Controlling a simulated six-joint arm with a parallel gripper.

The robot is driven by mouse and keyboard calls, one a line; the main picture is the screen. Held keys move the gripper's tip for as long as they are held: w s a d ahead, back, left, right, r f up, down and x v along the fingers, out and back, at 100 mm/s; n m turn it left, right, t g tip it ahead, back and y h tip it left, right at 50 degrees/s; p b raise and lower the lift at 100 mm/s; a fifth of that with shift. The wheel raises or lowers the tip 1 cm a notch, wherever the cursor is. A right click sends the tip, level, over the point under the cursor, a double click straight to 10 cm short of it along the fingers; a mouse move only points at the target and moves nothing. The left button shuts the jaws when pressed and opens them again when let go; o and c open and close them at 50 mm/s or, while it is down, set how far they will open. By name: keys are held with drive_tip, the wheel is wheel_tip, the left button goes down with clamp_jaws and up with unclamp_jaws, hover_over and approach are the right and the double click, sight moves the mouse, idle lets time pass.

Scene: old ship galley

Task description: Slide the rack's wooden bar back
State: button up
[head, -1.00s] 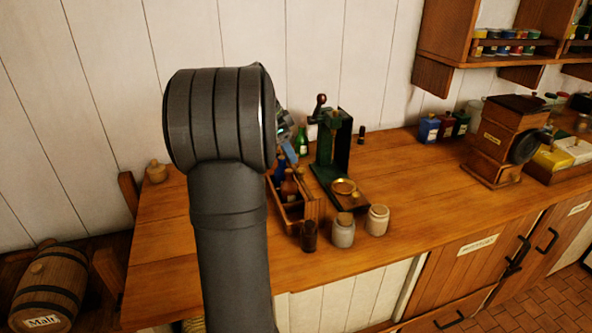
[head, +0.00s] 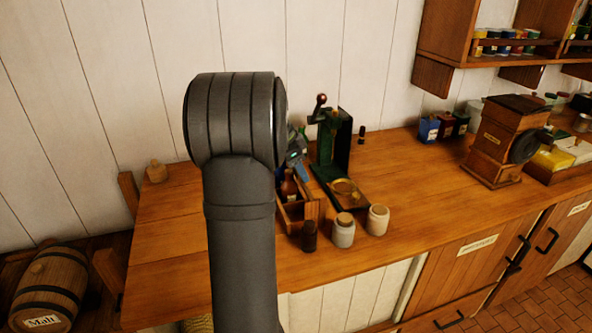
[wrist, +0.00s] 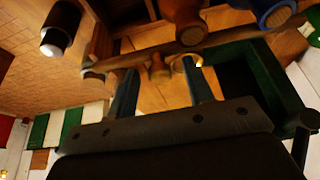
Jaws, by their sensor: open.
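The wooden rack (head: 312,214) stands on the counter and holds bottles, one of them brown (head: 289,187). My arm hides its left part in the head view. In the wrist view a wooden bar (wrist: 137,57) runs slantwise across the picture, just past my fingertips. My gripper (wrist: 160,68) is open, its two blue-grey fingers apart, with the bar near their tips. I cannot tell whether they touch it. In the head view my gripper (head: 297,160) shows partly, above the rack.
A green press (head: 330,150) stands close behind and right of the rack. A dark jar (head: 309,236) and two pale jars, one grey (head: 343,232) and one cream (head: 377,220), stand in front. A wooden grinder (head: 497,145) is farther right. The counter's left end (head: 165,230) is mostly clear.

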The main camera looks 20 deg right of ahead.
drive_tip(key=c, duration=0.9)
drive_tip(key=shift+d, duration=1.95)
drive_tip(key=o, duration=0.9)
wheel_tip(320, 180, up, 7)
